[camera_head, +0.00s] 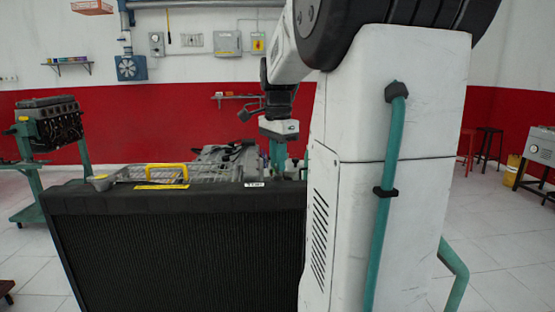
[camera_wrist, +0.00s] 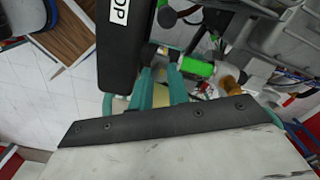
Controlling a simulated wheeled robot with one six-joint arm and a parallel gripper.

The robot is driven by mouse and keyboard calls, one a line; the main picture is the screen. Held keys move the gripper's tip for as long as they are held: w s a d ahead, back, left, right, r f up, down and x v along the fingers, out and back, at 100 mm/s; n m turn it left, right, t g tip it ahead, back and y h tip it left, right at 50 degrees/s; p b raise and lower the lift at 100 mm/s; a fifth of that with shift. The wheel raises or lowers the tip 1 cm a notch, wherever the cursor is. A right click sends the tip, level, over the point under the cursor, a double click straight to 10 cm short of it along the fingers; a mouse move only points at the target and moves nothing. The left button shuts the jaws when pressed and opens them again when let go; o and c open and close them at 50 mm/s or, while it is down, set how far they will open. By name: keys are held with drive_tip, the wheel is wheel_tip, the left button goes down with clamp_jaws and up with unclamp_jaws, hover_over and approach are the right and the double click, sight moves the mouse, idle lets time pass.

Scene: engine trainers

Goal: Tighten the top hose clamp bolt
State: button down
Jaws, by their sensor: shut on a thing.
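My gripper (camera_head: 279,152) points down behind the radiator's top edge, near the white "TOP" label (camera_head: 254,184). The label also shows in the wrist view (camera_wrist: 119,14), on the black radiator top just left of the fingers.
The black radiator (camera_head: 180,255) stands in front of the engine parts (camera_head: 228,158). A wire tray with a yellow handle (camera_head: 173,171) lies on top. Grey parts (camera_wrist: 275,40) and an orange-tan fitting (camera_wrist: 229,84) crowd the fingers' right side. Another engine stand (camera_head: 47,125) is at left.

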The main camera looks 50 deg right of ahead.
drive_tip(key=c, duration=1.3)
unclamp_jaws()
drive_tip(key=shift+c, duration=0.2)
drive_tip(key=shift+r, duration=0.15)
wheel_tip(320, 180, up, 8)
drive_tip(key=shift+f, duration=0.25)
